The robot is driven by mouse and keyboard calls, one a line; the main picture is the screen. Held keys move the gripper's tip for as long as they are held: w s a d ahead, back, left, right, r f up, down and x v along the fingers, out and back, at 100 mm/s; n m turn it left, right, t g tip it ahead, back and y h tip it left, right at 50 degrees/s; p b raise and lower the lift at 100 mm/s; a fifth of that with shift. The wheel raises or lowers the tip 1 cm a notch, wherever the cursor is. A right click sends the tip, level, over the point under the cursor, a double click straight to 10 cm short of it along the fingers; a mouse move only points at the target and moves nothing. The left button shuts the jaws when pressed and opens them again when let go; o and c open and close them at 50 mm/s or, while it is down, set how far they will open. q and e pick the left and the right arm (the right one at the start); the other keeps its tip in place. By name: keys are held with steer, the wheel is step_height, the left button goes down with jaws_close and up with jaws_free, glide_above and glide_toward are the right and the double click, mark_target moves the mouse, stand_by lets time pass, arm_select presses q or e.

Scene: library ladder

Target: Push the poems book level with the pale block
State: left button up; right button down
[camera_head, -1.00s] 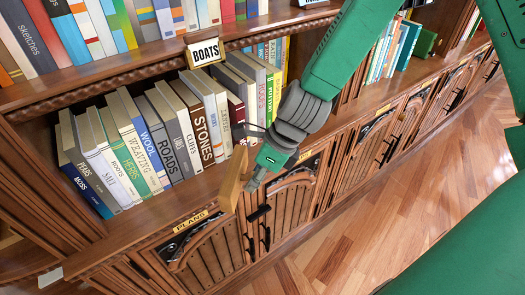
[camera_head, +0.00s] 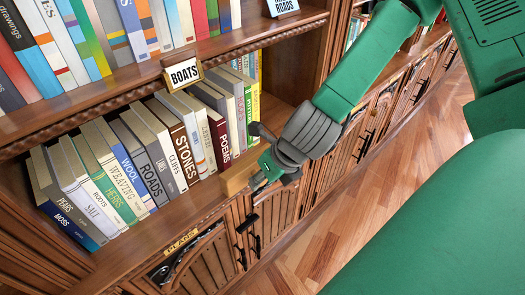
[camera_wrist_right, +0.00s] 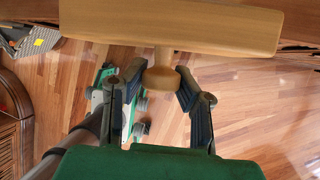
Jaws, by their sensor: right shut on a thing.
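The poems book (camera_head: 222,142) has a dark red spine and stands upright in the row on the middle shelf, right of the stones book (camera_head: 185,143). A pale wooden block (camera_head: 236,179) is at the front edge of that shelf, just below and right of the poems book; I cannot tell whether they touch. My right gripper (camera_head: 264,178) is shut on the block's knob. In the right wrist view the block (camera_wrist_right: 170,25) spans the top and its round knob (camera_wrist_right: 160,79) is between my fingers (camera_wrist_right: 158,85). My left gripper is not in view.
The boats sign (camera_head: 183,74) hangs on the shelf edge above. More books fill the upper shelf. The shelf board (camera_head: 278,110) is bare right of the row. Cabinet doors are below, one with a plans label (camera_head: 181,241). The wood floor (camera_head: 330,235) is clear.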

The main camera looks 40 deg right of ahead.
mark_target(251, 172)
steer(key=shift+w+a+r, duration=0.15)
steer(key=shift+w+a, duration=0.2)
steer(key=shift+w, duration=0.45)
steer(key=shift+w+a+p, duration=0.15)
steer(key=shift+w+p, duration=0.25)
steer(key=shift+w, duration=1.2)
steer(key=shift+w+d+p, duration=0.3)
steer(key=shift+w+p, duration=0.05)
steer(key=shift+w, duration=0.3)
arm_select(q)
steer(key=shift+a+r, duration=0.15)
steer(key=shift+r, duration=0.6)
arm_select(e)
steer(key=shift+w+a, duration=0.1)
steer(key=shift+a, duration=0.05)
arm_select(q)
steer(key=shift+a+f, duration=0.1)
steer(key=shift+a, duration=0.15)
arm_select(e)
steer(key=shift+a, duration=0.2)
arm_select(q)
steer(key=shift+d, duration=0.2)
arm_select(e)
steer(key=shift+w+d, duration=0.2)
steer(key=shift+w, duration=0.05)
